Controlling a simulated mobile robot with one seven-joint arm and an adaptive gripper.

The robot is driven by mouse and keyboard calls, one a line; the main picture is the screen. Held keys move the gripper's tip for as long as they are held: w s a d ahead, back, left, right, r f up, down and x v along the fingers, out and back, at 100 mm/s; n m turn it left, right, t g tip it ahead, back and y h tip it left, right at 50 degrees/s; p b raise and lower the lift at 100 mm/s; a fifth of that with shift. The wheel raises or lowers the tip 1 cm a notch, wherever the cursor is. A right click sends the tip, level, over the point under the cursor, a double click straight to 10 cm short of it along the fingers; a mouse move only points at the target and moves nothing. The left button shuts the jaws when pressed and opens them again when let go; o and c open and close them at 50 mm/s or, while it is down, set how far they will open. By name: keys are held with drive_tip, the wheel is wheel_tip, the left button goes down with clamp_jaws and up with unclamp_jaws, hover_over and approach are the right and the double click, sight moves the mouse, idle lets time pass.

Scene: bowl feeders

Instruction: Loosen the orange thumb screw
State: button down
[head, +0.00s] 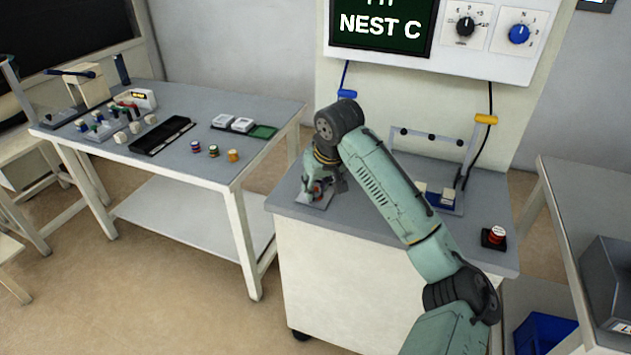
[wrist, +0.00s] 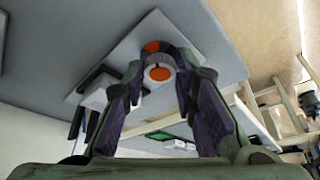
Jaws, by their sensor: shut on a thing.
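The orange thumb screw (wrist: 160,73) shows in the wrist view as an orange round end with a pale part beside it, between my fingertips. My gripper (wrist: 161,80) is shut on it, one finger on each side. A second orange patch (wrist: 151,47) shows just behind it, on or near a pale plate (wrist: 205,35). In the head view, my gripper (head: 327,180) is low over a small light plate (head: 313,204) at the left end of the grey bench top. A little orange shows there, but my arm and fingers hide most of the fixture.
A red button on a black base (head: 494,237) stands at the bench's right front. A fixture with a blue base (head: 446,204) stands behind my arm. A panel reading NEST C (head: 381,25) hangs above. A left table (head: 190,168) holds trays and small coloured parts.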

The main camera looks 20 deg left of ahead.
drive_tip(key=n+p, duration=0.1)
drive_tip(key=n, duration=0.1)
drive_tip(key=n+g+y+p, duration=0.1)
drive_tip(key=n, duration=0.1)
drive_tip(key=shift+w+d+n+g, duration=0.15)
drive_tip(key=shift+n+g, duration=0.15)
drive_tip(key=shift+n, duration=0.1)
idle(0.4)
drive_tip(key=c, duration=1.3)
unclamp_jaws()
drive_tip(key=v, duration=1.2)
